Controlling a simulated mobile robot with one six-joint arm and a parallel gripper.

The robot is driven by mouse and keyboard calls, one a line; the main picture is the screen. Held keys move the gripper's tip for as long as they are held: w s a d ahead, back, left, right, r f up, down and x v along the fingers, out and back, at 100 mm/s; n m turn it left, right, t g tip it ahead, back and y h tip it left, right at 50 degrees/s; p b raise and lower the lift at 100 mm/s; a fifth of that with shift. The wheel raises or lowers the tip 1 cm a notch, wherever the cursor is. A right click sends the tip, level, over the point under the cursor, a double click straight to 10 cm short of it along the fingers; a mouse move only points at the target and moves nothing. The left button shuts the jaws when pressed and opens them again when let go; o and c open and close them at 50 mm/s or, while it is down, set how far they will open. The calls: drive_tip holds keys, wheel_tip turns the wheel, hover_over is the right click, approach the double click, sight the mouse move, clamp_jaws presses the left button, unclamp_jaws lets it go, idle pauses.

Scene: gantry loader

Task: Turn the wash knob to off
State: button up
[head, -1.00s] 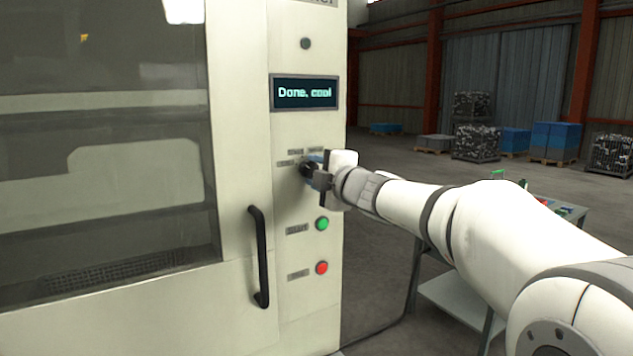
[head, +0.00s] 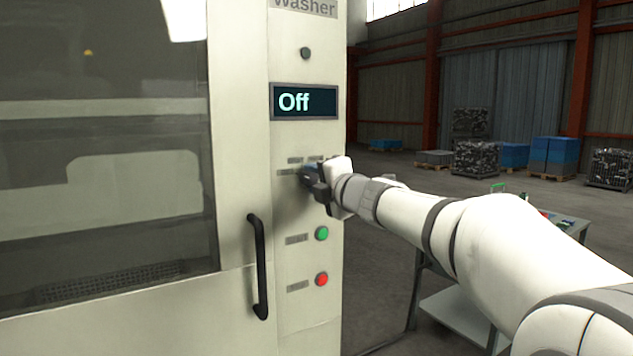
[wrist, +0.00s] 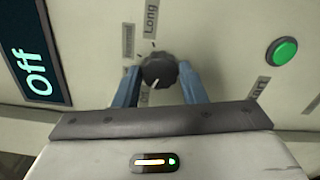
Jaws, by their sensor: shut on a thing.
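The wash knob (wrist: 160,70) is a dark, ribbed round knob on the washer's panel, with a pale pointer line toward the label at its lower left in the wrist view, which seems to read Off. My gripper (wrist: 162,84) has its two blue fingers on either side of the knob, shut on it. In the head view my gripper (head: 308,176) is at the panel and mostly hides the knob. The washer's display (head: 304,102) reads "Off"; it also shows in the wrist view (wrist: 35,70).
A green button (head: 322,233) and a red button (head: 321,279) sit below the knob. A black door handle (head: 258,267) stands out to their left. A grey table (head: 455,305) is behind my arm. Pallets with crates (head: 475,158) stand far back on the open floor.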

drive_tip(key=o, duration=1)
drive_tip(key=v, duration=0.7)
drive_tip(key=shift+s+d, duration=0.2)
drive_tip(key=shift+s, duration=0.15)
